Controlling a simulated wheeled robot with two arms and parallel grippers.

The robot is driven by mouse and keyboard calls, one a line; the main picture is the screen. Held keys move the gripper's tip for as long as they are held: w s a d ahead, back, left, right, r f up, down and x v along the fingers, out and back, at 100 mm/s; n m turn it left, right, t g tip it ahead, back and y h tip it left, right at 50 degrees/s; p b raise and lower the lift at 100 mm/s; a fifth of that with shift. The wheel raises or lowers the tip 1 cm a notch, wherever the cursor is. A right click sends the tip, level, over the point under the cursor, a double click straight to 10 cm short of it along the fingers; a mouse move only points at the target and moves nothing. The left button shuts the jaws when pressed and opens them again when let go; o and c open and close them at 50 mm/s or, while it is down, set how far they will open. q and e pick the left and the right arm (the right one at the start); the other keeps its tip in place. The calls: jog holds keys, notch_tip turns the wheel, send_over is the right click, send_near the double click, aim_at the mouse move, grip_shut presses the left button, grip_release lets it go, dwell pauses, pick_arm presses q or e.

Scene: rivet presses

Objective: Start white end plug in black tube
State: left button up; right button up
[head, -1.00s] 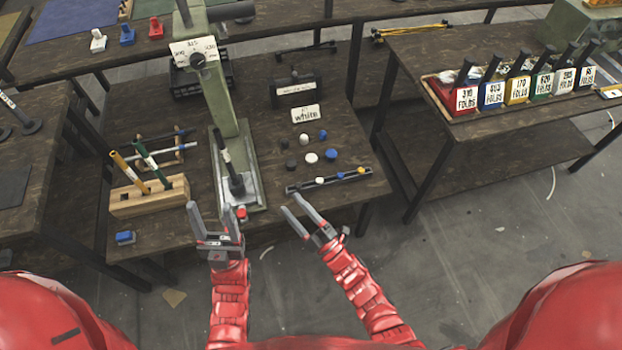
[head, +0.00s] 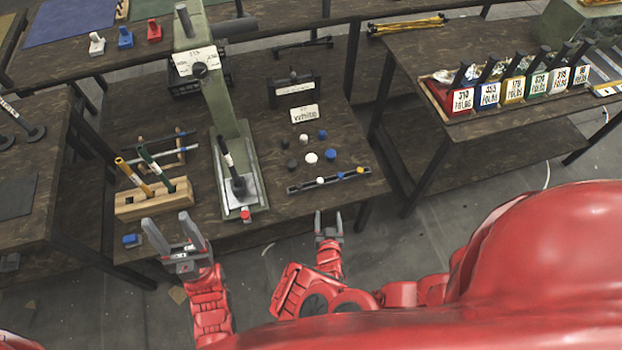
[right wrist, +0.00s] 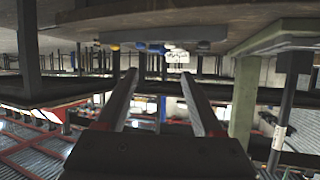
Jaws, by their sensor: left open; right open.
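White end plugs lie on the table, a larger one (head: 311,157) and a smaller one (head: 303,138), among blue and black plugs below a sign reading "White" (head: 305,114). A black strip (head: 335,182) in front of them carries small white, blue and yellow pieces. Dark tube-like pieces rest on a wooden rack (head: 178,160) at the left; I cannot tell which is the black tube. My left gripper (head: 173,228) is open and empty near the front left table edge. My right gripper (head: 328,218) is open and empty at the front edge; its open fingers also show in the right wrist view (right wrist: 165,88).
A green press (head: 225,120) with a dark labelled lever stands mid-table. A wooden block (head: 153,200) holds orange and green handles, with a blue piece (head: 131,240) before it. Labelled coloured bins (head: 515,90) stand on the right bench. Floor between the benches is free.

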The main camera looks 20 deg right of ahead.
jog(key=w+a+n+b, duration=0.1)
jog(key=w+b, duration=0.1)
jog(key=b, duration=0.6)
send_near(320, 181)
jog(key=shift+d+f+y, duration=0.3)
jog(key=shift+d+f, duration=0.1)
jog(key=shift+d, duration=0.05)
jog(key=shift+w+d, duration=0.2)
jog(key=shift+w, duration=0.7)
jog(key=shift+w+d+f, duration=0.1)
jog(key=shift+w+f, duration=0.05)
jog(key=shift+w, duration=0.1)
jog(key=shift+a+b+x, duration=0.2)
jog(key=shift+b+x, duration=0.6)
jog(key=shift+x, duration=1.85)
grip_shut()
